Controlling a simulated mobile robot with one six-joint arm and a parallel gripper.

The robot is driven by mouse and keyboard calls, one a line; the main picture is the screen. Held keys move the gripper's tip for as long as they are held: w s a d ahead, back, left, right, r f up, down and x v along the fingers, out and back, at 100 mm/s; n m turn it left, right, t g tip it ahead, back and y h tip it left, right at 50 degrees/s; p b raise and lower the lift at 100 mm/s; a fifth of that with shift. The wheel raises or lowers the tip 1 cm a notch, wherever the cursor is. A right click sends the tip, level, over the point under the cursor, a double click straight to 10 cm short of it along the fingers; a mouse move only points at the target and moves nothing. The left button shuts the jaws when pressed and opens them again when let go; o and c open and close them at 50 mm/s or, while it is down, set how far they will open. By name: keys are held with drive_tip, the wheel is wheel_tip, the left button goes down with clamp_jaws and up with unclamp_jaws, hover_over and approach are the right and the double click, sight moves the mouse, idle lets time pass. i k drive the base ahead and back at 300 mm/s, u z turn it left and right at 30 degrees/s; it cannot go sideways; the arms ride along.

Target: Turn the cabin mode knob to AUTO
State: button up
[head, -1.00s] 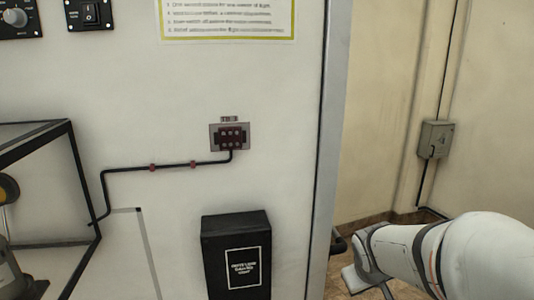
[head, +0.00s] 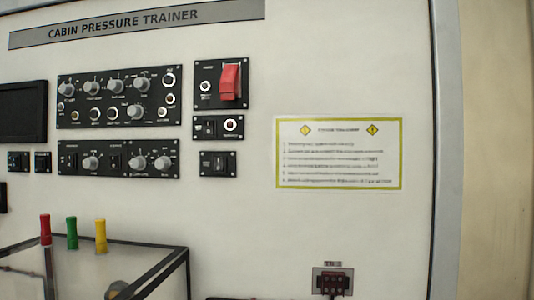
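The trainer panel (head: 340,60) fills most of the head view, under a "CABIN PRESSURE TRAINER" sign (head: 125,24). The upper black control plate (head: 126,99) carries several grey knobs and round fittings. The lower control plate (head: 76,146) has a single grey knob (head: 90,163) on its left half and two grey knobs, left (head: 139,162) and right (head: 162,163), on its right half. The labels are too small to read, so I cannot tell which knob is the cabin mode knob or where it points. My gripper is not in view.
A red switch (head: 230,82) stands out from a plate right of the knobs. A black-framed box (head: 190,275) with red, green and yellow handles (head: 72,233) juts out at lower left. A notice (head: 339,152) hangs at right.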

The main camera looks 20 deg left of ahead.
sight(142, 85)
drive_tip(key=u, duration=1.1)
drive_tip(key=k, duration=0.3)
drive_tip(key=u, duration=0.8)
